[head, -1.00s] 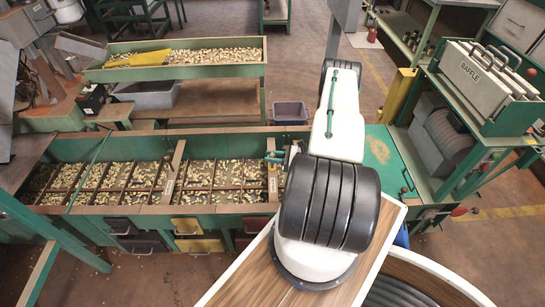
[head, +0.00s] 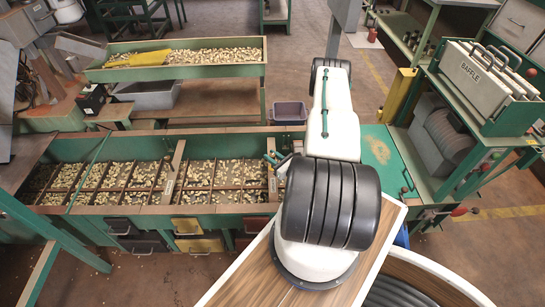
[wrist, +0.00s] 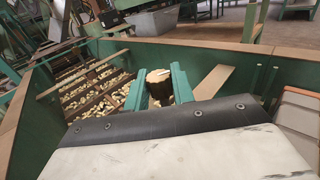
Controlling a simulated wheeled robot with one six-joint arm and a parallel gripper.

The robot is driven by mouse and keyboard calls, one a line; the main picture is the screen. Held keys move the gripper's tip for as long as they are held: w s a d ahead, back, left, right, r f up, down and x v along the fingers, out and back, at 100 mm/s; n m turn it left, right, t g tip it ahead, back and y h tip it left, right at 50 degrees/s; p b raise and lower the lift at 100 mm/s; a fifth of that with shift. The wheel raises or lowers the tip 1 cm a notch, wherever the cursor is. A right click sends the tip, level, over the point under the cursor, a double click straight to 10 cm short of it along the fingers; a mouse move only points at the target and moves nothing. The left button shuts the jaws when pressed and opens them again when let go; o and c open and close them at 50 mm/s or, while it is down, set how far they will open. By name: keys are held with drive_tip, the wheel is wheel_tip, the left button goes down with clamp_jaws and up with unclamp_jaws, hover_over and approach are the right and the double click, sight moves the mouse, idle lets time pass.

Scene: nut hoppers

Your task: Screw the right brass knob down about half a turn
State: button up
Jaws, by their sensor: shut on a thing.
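In the wrist view, the brass knob (wrist: 158,78) stands between the two green fingers of my gripper (wrist: 158,88). It looks like a short, brownish-gold cylinder, and the fingers are shut on its sides. Its lower part and what it sits on are hidden. In the head view, my gripper's teal fingers (head: 275,158) are at the right end of the long nut hopper (head: 100,210), above the right wooden crossbar (head: 272,186). The knob itself cannot be made out there.
A left crossbar (head: 173,172) spans the hopper farther left. Compartments of nuts fill the hopper. A raised nut tray (head: 195,72) stands behind, with a purple bin (head: 289,112) on the floor. A green bench with a BAFFLE rack (head: 485,75) is at right.

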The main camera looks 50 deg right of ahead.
drive_tip(key=m+g+h, duration=0.1)
drive_tip(key=m+h, duration=0.1)
drive_tip(key=h, duration=0.2)
drive_tip(key=m+g+h, duration=0.1)
drive_tip(key=m+h, duration=0.2)
drive_tip(key=h, duration=0.1)
drive_tip(key=shift+g, duration=0.4)
drive_tip(key=shift+m, duration=0.3)
drive_tip(key=o, duration=0.9)
